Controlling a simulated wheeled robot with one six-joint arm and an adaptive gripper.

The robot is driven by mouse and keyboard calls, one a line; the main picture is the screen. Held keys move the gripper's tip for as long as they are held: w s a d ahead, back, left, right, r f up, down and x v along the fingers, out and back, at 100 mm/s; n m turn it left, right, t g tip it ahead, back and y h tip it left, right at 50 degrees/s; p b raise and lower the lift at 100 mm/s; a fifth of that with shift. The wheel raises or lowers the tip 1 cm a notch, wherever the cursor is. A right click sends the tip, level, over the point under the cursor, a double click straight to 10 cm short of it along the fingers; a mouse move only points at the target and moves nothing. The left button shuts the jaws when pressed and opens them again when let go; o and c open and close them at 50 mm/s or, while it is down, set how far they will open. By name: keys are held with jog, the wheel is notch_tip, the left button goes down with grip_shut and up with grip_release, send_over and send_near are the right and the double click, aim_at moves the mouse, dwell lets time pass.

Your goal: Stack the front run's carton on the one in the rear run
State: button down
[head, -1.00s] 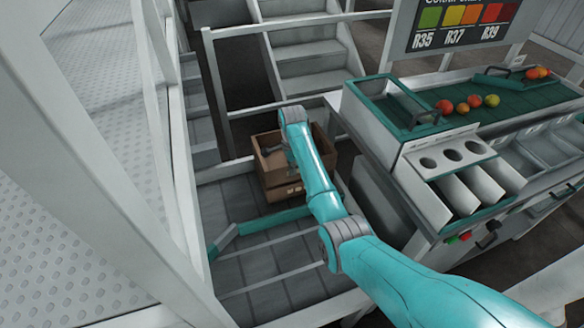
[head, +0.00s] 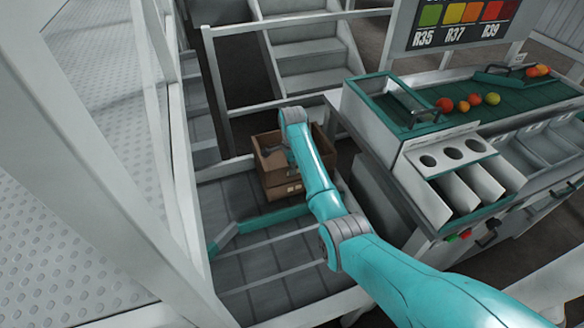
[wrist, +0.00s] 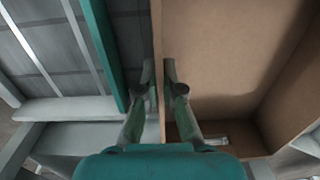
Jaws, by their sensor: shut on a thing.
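A brown open-topped carton (head: 272,175) is at the far end of the grey deck in the head view. A second carton (head: 283,191) with a pale label shows directly below it, so the two appear stacked. My arm covers part of both, and I cannot tell whether the upper one rests fully on the lower. My gripper (wrist: 159,75) is shut on the upper carton's wall (wrist: 157,30) in the wrist view, one finger on each side. The carton's inside, to the right of the wall, looks empty.
A teal bar (head: 268,219) crosses the grey deck (head: 240,265) in front of the cartons. A sorting bench (head: 385,215) with several tomatoes (head: 462,106) stands to the right. White railing (head: 178,170) runs along the left, and steps (head: 305,55) rise behind.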

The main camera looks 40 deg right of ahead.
jog(key=shift+f, duration=0.35)
jog(key=c, duration=1.2)
grip_release()
jog(key=shift+c, duration=0.2)
jog(key=c, duration=0.3)
jog(key=shift+r, duration=3.5)
